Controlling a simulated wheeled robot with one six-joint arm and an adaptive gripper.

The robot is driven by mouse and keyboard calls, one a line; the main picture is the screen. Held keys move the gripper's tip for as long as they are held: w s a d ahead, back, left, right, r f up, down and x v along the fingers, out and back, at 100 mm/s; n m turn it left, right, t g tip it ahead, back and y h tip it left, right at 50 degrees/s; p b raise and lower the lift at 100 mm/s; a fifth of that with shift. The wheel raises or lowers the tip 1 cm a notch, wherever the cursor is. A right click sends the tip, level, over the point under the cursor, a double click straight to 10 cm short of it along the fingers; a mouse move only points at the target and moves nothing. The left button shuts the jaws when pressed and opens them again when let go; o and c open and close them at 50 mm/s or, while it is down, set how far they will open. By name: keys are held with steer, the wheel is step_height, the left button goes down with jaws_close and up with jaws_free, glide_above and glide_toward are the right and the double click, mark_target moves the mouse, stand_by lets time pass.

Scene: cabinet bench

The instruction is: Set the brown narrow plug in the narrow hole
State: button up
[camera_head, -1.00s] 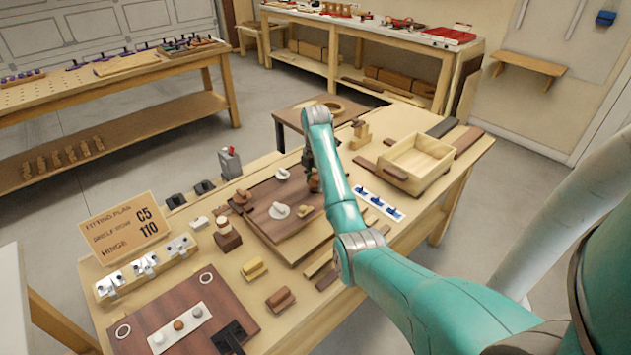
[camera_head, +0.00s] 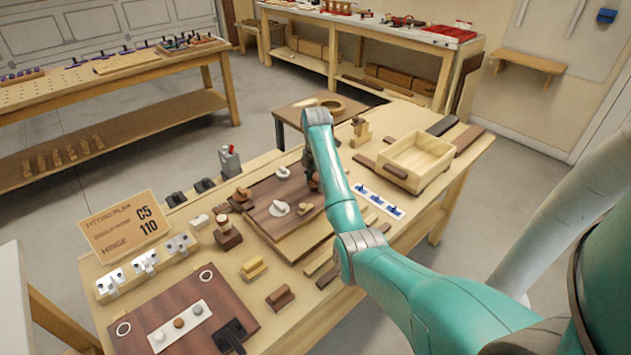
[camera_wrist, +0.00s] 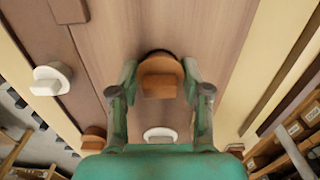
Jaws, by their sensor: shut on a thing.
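The brown plug (camera_wrist: 160,78), with a round base and a raised grip, is between the fingers of my gripper (camera_wrist: 158,88) in the wrist view. My gripper is shut on it. A dark arc shows along the plug's far edge, over the wooden board; I cannot tell whether it is a hole rim or shadow, nor whether the plug is seated. In the head view my gripper (camera_head: 314,176) is at the right side of the dark board (camera_head: 262,222), and the arm partly hides the plug. The narrow hole cannot be made out.
White round pieces (camera_wrist: 50,80) and (camera_wrist: 159,135) sit on the board, with another brown piece (camera_wrist: 95,138) nearby. An open wooden box (camera_head: 417,160) and a white strip with blue pieces (camera_head: 378,202) stand right of the arm.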

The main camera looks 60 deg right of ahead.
steer(key=shift+f, duration=0.2)
steer(key=o, duration=0.9)
steer(key=o, duration=0.4)
